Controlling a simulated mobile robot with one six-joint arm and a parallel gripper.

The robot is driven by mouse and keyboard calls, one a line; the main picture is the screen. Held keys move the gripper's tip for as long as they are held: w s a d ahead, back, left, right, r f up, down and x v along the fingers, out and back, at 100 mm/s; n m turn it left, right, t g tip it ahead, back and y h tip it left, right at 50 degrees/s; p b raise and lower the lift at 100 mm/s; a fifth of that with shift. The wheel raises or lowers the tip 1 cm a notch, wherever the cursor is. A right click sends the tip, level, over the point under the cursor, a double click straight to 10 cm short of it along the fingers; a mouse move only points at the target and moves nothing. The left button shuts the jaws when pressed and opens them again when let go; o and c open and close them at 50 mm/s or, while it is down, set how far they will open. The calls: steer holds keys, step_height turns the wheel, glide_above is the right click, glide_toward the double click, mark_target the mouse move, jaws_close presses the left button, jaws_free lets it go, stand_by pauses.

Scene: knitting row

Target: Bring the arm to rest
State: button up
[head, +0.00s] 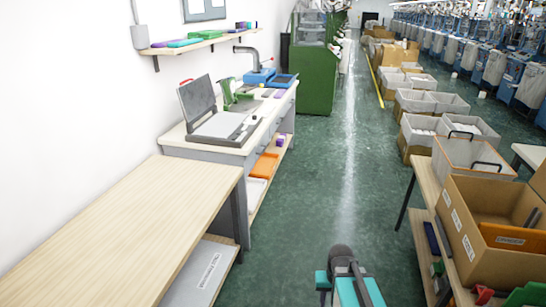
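Part of my arm shows at the bottom centre of the head view, with teal caps, a pale link and a dark rounded top. It stands over the green floor (315,190) of the aisle. No gripper fingers can be made out, so whether my gripper is open or holding anything is not shown. The visible arm part appears clear of the benches on both sides.
A bare wooden table (110,225) is at left, with a workbench (205,148) holding a device beyond it. At right, a shelf table (425,185) carries a cardboard box (480,265). Boxes and bins (418,135) line the aisle's right side. The middle aisle is clear.

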steer(key=s+a+f+g, duration=0.1)
steer(key=s+f+g, duration=0.1)
steer(key=s+f, duration=0.4)
steer(key=s+a+f+g, duration=0.1)
steer(key=s+f, duration=0.5)
steer(key=s, duration=0.6)
steer(key=s+a+f+n+g, duration=0.1)
steer(key=s+f+g, duration=0.2)
steer(key=s+f, duration=0.4)
steer(key=shift+s, duration=1.25)
steer(key=shift+d, duration=0.1)
